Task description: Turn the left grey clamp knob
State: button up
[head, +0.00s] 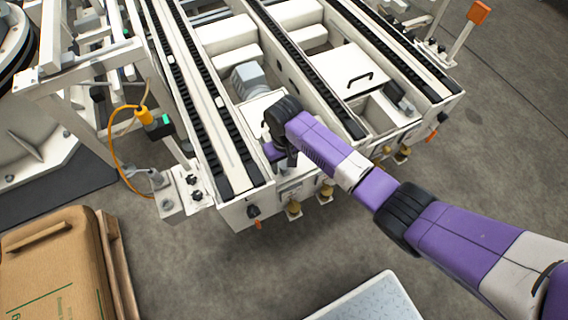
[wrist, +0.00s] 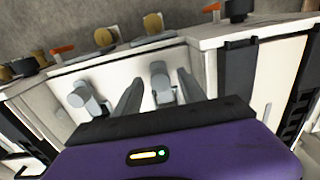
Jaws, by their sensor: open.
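Two grey clamp knobs show in the wrist view on a white panel, where the machine appears turned round from the head view. The left grey clamp knob (wrist: 160,80), on the right there, stands between the two fingers of my gripper (wrist: 158,92). The other grey knob (wrist: 84,98) is outside the fingers, to the left. My gripper is open, and no firm contact with the knob is visible. In the head view my gripper (head: 274,152) reaches down into the machine's front left bay, and my arm hides the knobs.
Conveyor rails (head: 208,110) flank the bay. Brass-coloured feet (head: 293,208) and an orange lever (head: 258,224) sit along the machine's front edge. A lid with a black handle (head: 360,80) lies to the right. A brown sack (head: 55,260) is at lower left.

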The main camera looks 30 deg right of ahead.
grip_shut()
jog(key=shift+s+m+p, duration=0.1)
jog(key=shift+m+p, duration=0.3)
jog(key=shift+p, duration=0.05)
jog(key=m+p, duration=0.2)
jog(key=m, duration=0.1)
jog(key=shift+a+r, duration=0.1)
jog(key=shift+a, duration=0.05)
jog(key=m+p, duration=0.2)
jog(key=m, duration=0.2)
jog(key=m+p, duration=0.1)
jog(key=m, duration=0.4)
jog(key=shift+m+p, duration=0.3)
jog(key=shift+m, duration=0.1)
jog(key=m, duration=0.4)
jog(key=shift+p, duration=0.3)
jog(key=shift+m, duration=0.3)
